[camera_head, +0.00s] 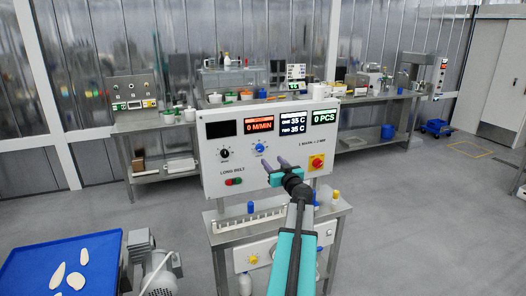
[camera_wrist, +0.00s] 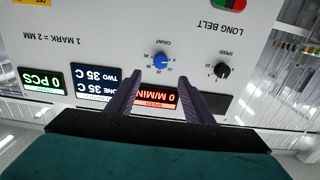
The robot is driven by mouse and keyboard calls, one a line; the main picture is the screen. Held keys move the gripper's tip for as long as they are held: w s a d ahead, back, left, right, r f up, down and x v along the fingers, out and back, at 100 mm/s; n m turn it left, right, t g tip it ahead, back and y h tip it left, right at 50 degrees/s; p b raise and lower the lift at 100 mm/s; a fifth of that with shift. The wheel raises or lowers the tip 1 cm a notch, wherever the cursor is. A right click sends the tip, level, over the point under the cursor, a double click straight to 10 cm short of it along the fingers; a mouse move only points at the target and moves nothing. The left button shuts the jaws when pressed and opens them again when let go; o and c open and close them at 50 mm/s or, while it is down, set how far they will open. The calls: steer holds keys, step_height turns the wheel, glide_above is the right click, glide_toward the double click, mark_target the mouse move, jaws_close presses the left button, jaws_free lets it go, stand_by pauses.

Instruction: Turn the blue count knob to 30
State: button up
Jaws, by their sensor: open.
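The blue count knob (camera_head: 260,147) is on the white upright control panel (camera_head: 212,180), right of the black speed knob (camera_head: 224,153). The wrist view is upside down and shows the blue count knob (camera_wrist: 160,60) with a ring of small numbers; I cannot read its exact setting. My gripper (camera_head: 274,163) is open and empty in front of the panel, slightly below and right of the knob in the head view. In the wrist view the knob lies just beyond the gap between the fingertips (camera_wrist: 160,79), apart from both. The green display (camera_head: 323,117) reads 0 PCS.
A red-and-yellow stop button (camera_head: 316,162) is at the panel's lower right, and red and green buttons (camera_head: 234,182) at lower left. A blue tray (camera_head: 30,268) with pale pieces and a grey motor (camera_head: 155,268) stand at front left. Open floor lies right.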

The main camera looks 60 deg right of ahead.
steer(key=p, duration=0.4)
glide_toward(262, 149)
steer(key=x, duration=0.5)
steer(key=shift+w+a, duration=0.1)
steer(key=shift+a, duration=0.05)
steer(key=shift+p+x, duration=0.65)
steer(key=shift+x, duration=0.9)
steer(key=shift+a, duration=0.1)
steer(key=shift+c, duration=0.4)
steer(key=c, duration=1)
steer(key=shift+o, duration=0.2)
